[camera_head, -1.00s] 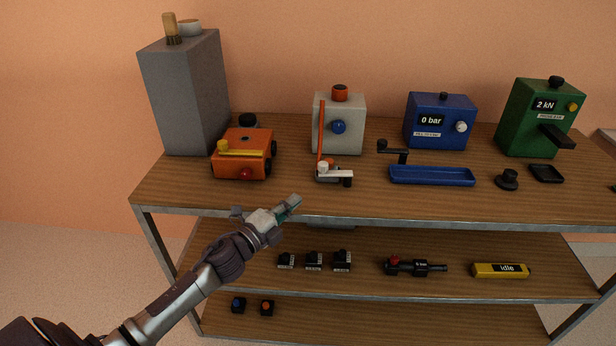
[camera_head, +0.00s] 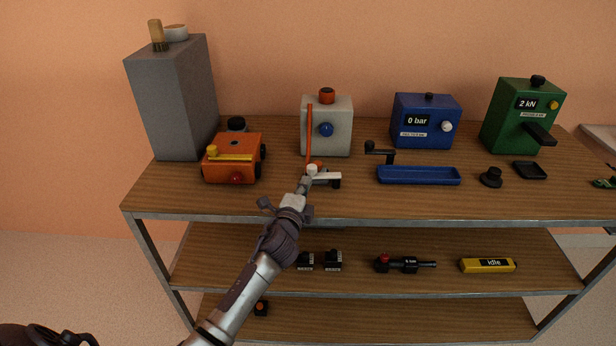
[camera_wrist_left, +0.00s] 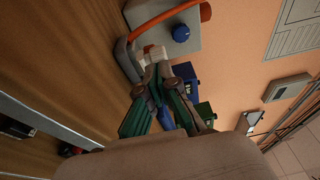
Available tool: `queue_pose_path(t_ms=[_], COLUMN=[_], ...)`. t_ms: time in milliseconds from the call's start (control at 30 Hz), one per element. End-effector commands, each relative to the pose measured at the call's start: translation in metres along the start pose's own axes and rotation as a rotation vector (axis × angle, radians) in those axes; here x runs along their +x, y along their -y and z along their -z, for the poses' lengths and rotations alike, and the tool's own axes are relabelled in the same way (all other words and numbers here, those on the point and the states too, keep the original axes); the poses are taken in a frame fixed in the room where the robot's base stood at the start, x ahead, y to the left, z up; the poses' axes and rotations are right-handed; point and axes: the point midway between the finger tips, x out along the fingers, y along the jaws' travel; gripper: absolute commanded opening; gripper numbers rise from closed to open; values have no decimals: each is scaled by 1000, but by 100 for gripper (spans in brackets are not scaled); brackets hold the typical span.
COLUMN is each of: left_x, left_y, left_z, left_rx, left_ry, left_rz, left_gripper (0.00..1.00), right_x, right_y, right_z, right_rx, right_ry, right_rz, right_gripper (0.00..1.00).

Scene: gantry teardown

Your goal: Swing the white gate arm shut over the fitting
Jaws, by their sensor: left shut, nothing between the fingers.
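The white gate arm (camera_head: 326,177) is at the front of the small grey clamp base at the foot of the off-white box (camera_head: 340,110). It extends to the right from a white post to a dark end block. An orange piece (camera_head: 316,164), perhaps the fitting, shows just behind the post, partly hidden. My left gripper (camera_head: 304,184) is shut and empty, its tips right by the left end of the gate arm. In the left wrist view, the fingertips (camera_wrist_left: 154,72) are close to the white post (camera_wrist_left: 152,54); contact cannot be told.
An orange machine (camera_head: 232,158) is on the left, a blue tray (camera_head: 418,175) and black crank (camera_head: 380,152) on the right. Bare wood lies at the shelf's front edge.

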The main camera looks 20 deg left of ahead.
Motion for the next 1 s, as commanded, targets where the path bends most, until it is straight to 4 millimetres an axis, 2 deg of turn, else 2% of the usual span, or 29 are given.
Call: queue_pose_path(t_ms=[100, 233, 667, 833, 1000], left_x=[18, 28, 32, 47, 48], left_y=[0, 0, 0, -1, 2], left_z=[0, 0, 0, -6, -7], left_rx=[-1, 0, 0, 1, 0], left_ry=[0, 0, 0, 0, 2], left_rz=[0, 0, 1, 1, 3], left_gripper=[0, 0, 0, 0, 0], right_x=[-1, -1, 0, 6, 5], right_y=[0, 0, -1, -2, -2], right_z=[0, 0, 0, 1, -1], right_rx=[0, 0, 0, 0, -1], right_ry=[-1, -1, -1, -3, 1], right_rz=[0, 0, -1, -2, -2], right_gripper=[40, 40, 40, 40, 40])
